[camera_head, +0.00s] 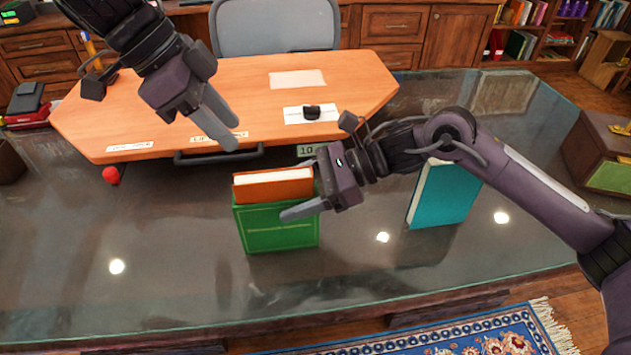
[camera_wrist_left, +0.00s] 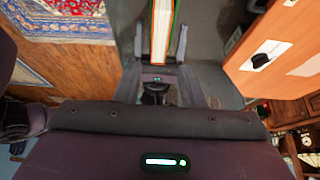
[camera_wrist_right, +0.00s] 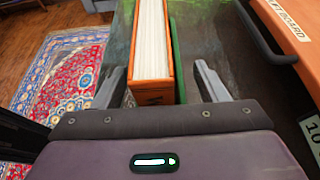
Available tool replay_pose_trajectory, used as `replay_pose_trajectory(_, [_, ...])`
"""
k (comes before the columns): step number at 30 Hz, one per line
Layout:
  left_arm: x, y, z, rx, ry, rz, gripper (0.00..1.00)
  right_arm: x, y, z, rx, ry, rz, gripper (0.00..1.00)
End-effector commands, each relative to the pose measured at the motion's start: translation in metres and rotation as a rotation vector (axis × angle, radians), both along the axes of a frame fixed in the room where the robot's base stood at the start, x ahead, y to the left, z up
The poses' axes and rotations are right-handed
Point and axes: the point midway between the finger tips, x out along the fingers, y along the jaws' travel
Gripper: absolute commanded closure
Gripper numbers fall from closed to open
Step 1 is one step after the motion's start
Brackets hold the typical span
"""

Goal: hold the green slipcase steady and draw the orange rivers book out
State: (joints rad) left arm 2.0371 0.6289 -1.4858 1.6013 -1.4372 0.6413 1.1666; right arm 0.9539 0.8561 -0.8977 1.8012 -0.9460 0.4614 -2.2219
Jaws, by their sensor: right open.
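The green slipcase (camera_head: 278,236) stands upright on the glass desk top, with the orange book (camera_head: 272,187) in it, its upper part showing above the rim. My right gripper (camera_head: 300,205) is at the slipcase's right side, with one finger in front of it. The right wrist view shows the open fingers on either side of the orange book (camera_wrist_right: 154,92) and slipcase (camera_wrist_right: 177,60), with gaps visible. My left gripper (camera_head: 222,122) is open and empty, above and behind the slipcase to the left. The left wrist view shows the book (camera_wrist_left: 161,30) beyond its fingers.
A teal book (camera_head: 443,195) stands to the right, partly behind my right arm. An orange wooden board (camera_head: 340,80) with labels, a black knob and a handle lies behind. A small red object (camera_head: 111,175) is at left. The front left glass is clear.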

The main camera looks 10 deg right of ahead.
Motion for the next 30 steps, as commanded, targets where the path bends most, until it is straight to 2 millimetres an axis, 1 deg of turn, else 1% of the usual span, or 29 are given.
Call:
replay_pose_trajectory(1, [0.0000,0.0000,0.0000,0.000,0.000,0.000,0.64,-0.0002,0.0043,-0.0017,0.001,0.001,0.001,0.34])
replay_pose_trajectory(5, [0.0000,0.0000,0.0000,0.000,0.000,0.000,0.64,0.0001,0.0101,-0.0040,0.001,0.000,-0.001,0.34])
replay_pose_trajectory(12, [0.0000,0.0000,0.0000,0.000,0.000,0.000,0.64,0.0003,0.0107,-0.0043,0.000,-0.001,-0.002,0.34])
replay_pose_trajectory(13, [0.0000,0.0000,0.0000,0.000,0.000,0.000,0.64,0.0003,0.0106,-0.0043,0.000,0.000,-0.001,0.35])
replay_pose_trajectory(24, [0.0000,0.0000,0.0000,0.000,0.000,0.000,0.64,0.0003,0.0104,-0.0042,0.001,0.000,-0.001,0.83])
replay_pose_trajectory(25, [0.0000,0.0000,0.0000,0.000,0.000,0.000,0.62,0.0003,0.0104,-0.0042,0.000,0.000,-0.001,0.85])
replay_pose_trajectory(28, [-0.0002,-0.0007,-0.0001,0.002,-0.006,-0.013,0.49,0.0003,0.0103,-0.0041,0.000,-0.001,-0.002,0.85])
replay_pose_trajectory(30, [-0.0006,-0.0026,-0.0003,0.008,-0.022,-0.050,0.49,0.0003,0.0103,-0.0041,0.000,-0.001,-0.002,0.85])
